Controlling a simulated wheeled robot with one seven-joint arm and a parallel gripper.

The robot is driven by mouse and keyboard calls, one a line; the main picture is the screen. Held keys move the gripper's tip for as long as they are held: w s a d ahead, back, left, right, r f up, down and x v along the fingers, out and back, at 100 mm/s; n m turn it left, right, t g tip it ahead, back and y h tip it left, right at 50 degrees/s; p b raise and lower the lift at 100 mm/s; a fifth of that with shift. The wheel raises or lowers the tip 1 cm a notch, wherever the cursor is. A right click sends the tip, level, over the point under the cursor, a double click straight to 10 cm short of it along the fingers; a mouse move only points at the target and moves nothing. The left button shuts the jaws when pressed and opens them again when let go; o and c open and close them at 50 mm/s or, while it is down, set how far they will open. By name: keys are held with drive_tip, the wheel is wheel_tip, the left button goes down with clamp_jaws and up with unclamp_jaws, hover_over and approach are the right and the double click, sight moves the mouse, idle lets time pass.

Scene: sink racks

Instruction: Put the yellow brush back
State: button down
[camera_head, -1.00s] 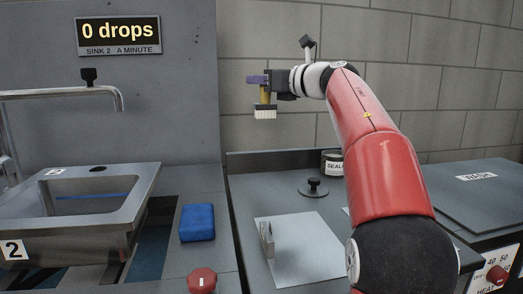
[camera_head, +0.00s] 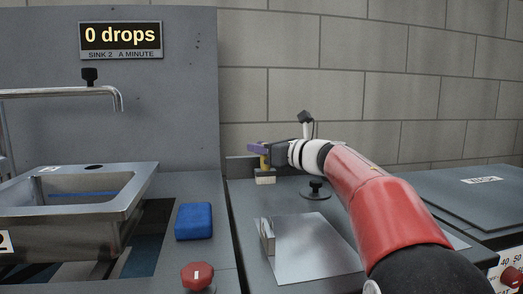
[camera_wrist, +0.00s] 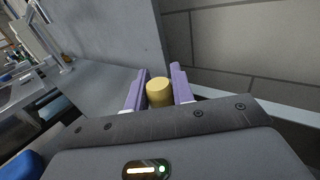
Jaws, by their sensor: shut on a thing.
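The yellow brush (camera_head: 264,163) is upright in my gripper (camera_head: 258,150), with its pale bristles facing down. It is above the back of the grey counter right of the wall panel; the gap under the bristles is hard to judge. In the wrist view the round yellow handle end (camera_wrist: 159,93) sits between the two purple fingers of my gripper (camera_wrist: 158,88), which are closed on its sides. The bristles are hidden in that view.
A silver sheet (camera_head: 310,250) with a small upright bracket (camera_head: 267,237) lies on the counter in front. A black knob on a round base (camera_head: 315,190) stands near my wrist. A blue sponge (camera_head: 194,221), a red knob (camera_head: 197,276) and a sink (camera_head: 130,190) are left.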

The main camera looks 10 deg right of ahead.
drive_tip(key=c, duration=1.2)
unclamp_jaws()
drive_tip(key=shift+r, duration=0.15)
drive_tip(key=b+v, duration=0.2)
drive_tip(key=v, duration=1)
